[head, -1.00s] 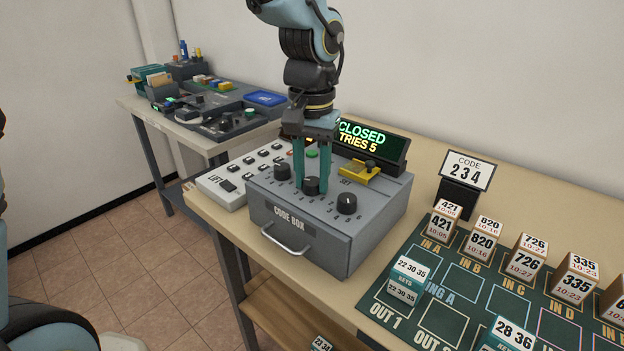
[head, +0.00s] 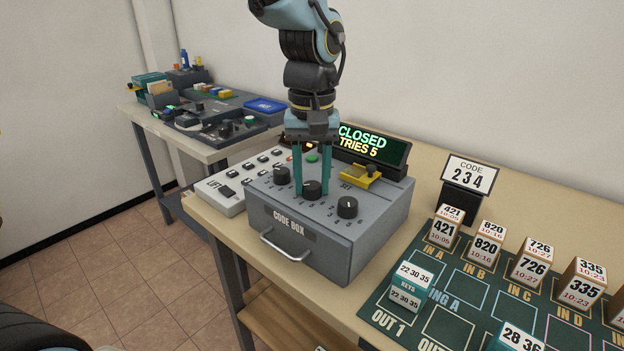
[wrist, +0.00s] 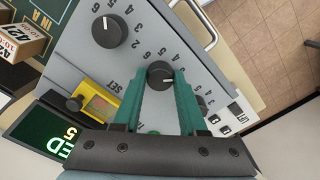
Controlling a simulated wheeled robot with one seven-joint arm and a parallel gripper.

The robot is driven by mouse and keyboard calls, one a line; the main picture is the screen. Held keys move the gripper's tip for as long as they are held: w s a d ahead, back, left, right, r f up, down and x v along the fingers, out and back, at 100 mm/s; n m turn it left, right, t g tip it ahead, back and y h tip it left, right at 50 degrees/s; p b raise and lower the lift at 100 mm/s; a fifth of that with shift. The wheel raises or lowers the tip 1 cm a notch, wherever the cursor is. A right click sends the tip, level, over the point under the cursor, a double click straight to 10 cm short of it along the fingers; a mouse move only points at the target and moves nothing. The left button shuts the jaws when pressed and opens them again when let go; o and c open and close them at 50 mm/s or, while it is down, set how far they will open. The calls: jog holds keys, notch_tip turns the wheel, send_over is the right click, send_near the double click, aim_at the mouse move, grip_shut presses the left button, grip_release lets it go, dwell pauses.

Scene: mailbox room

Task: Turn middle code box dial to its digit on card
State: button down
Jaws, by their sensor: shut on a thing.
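The code box (head: 355,240) is a grey case on the wooden table with three black dials on its sloped top. My gripper (head: 311,188) points down and is shut on the middle dial (wrist: 160,74), its teal fingers on either side of it. In the wrist view the middle dial's white pointer line shows between the fingertips (wrist: 160,88). The left dial (head: 281,175) and right dial (head: 347,207) are untouched. The code card (head: 468,175) reads CODE 234. The display (head: 366,142) reads CLOSED, TRIES 5.
A yellow slider (head: 360,174) sits on the box top beside SET. A white button panel (head: 235,180) stands left of the box. A green mat (head: 455,300) with labelled blocks lies at right. Another table (head: 190,140) stands behind at left.

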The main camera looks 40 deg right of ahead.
aim_at(312, 184)
jog(key=shift+c, duration=2.3)
grip_release()
notch_tip(312, 184, up, 11)
jog(key=shift+b, duration=0.45)
jog(key=shift+f, duration=0.1)
jog(key=shift+n, duration=0.8)
jog(key=w+a+f, duration=0.1)
jog(key=w+a, duration=0.1)
jog(key=w+a+f, duration=0.2)
jog(key=w+a, duration=0.1)
jog(key=w+a+f, duration=0.1)
jog(key=w+a, duration=0.1)
jog(key=w, duration=0.1)
jog(key=shift+w+a+f, duration=0.1)
jog(key=shift+a+f, duration=0.2)
jog(key=w+a+f+n, duration=0.1)
jog(key=a+f, duration=0.2)
jog(key=a, duration=0.6)
jog(key=w+a+f+n+t, duration=0.1)
jog(key=a+f, duration=0.3)
jog(key=a, duration=0.5)
jog(key=w+a+f+n, duration=0.2)
jog(key=a+f, duration=0.2)
jog(key=a, duration=0.6)
jog(key=shift+w+t+p, duration=0.3)
jog(key=shift+p, duration=0.1)
